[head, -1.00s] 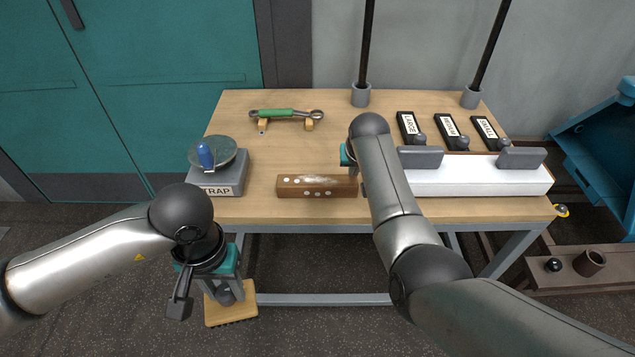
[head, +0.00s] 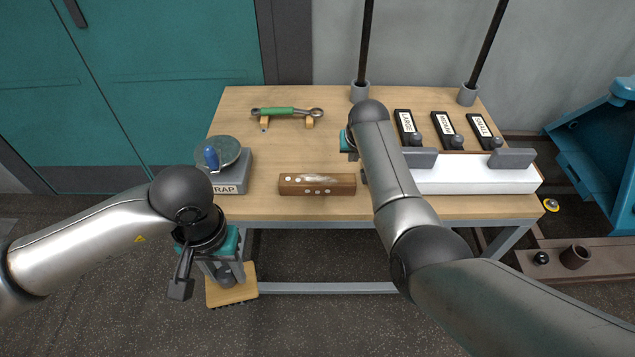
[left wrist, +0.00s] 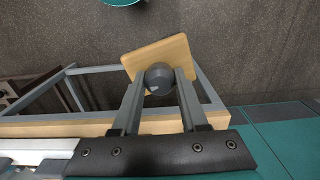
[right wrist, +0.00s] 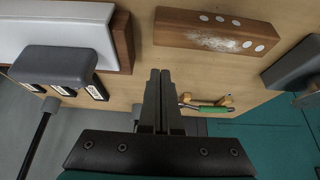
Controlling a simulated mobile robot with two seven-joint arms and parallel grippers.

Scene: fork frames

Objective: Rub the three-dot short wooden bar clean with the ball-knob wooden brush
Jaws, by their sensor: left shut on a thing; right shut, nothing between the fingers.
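The short wooden bar (head: 340,187) lies on the bench, dark brown with white dots and a pale smear on its top. The right wrist view shows the bar (right wrist: 180,35), dots and smear too. The brush, a flat pale wooden block (head: 243,289) with a dark ball knob, hangs below and in front of the bench's left front edge. My left gripper (head: 228,276) is shut on the knob (left wrist: 159,78); the block (left wrist: 172,50) shows beyond the fingertips. My right gripper (right wrist: 160,75) is shut and empty above the bench, mostly hidden behind its arm in the head view.
A grey box with a partly hidden label (head: 230,187) carries a round plate and blue knob at the bench's left. A green-handled wrench (head: 285,112) rests on wooden supports behind. A white beam with grey blocks (head: 480,178) and labelled plates stand right. Bench top (head: 270,150) around the bar is clear.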

